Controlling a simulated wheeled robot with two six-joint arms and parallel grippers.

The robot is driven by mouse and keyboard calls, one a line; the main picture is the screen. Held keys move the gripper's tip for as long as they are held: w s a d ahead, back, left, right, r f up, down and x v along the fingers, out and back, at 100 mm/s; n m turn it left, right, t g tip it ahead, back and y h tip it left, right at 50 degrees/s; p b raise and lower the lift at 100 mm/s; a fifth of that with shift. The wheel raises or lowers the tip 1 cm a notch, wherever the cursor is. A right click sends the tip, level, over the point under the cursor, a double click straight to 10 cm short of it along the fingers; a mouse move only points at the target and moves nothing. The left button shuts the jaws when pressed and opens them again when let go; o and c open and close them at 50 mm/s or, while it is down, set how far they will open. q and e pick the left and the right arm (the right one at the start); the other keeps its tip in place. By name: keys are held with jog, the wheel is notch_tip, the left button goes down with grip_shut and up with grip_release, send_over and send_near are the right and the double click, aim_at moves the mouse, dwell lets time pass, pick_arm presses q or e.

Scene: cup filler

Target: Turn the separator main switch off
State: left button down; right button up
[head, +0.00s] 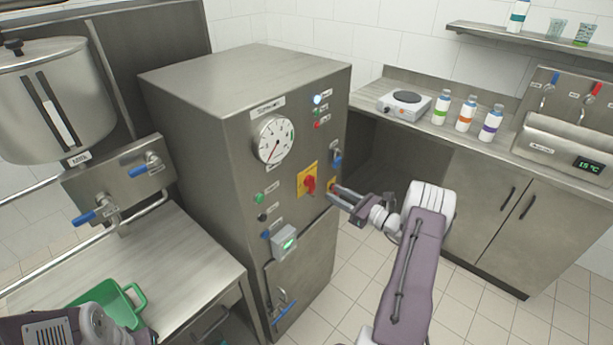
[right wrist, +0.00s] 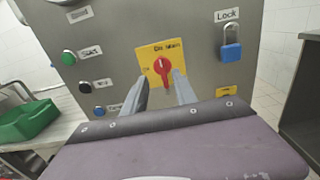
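The main switch is a red rotary knob (head: 310,185) on a yellow plate (head: 301,187) on the front of the grey steel cabinet. In the right wrist view the knob (right wrist: 162,67) stands roughly upright; the plate's small lettering is hard to read. My right gripper (head: 333,189) is in front of the panel, just right of the knob in the head view. In the right wrist view its fingers (right wrist: 163,84) are apart with nothing between them, pointing at the plate just below the knob. Part of my left arm shows at the lower left, but its gripper is not visible.
A blue padlock (right wrist: 231,50) hangs right of the plate under a "Lock" label. A green button (right wrist: 68,58) and other buttons sit to the left. A gauge (head: 274,138) is above and a small display box (head: 284,243) below. A green container (head: 112,302) stands on the left table.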

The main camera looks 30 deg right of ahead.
aim_at(315, 182)
jog(key=p+x, duration=0.1)
jog(key=x, duration=0.7)
jog(key=shift+w+r+p, duration=0.15)
jog(key=shift+w+p, duration=0.05)
jog(key=shift+p, duration=0.15)
jog(key=shift+w, duration=0.2)
grip_shut()
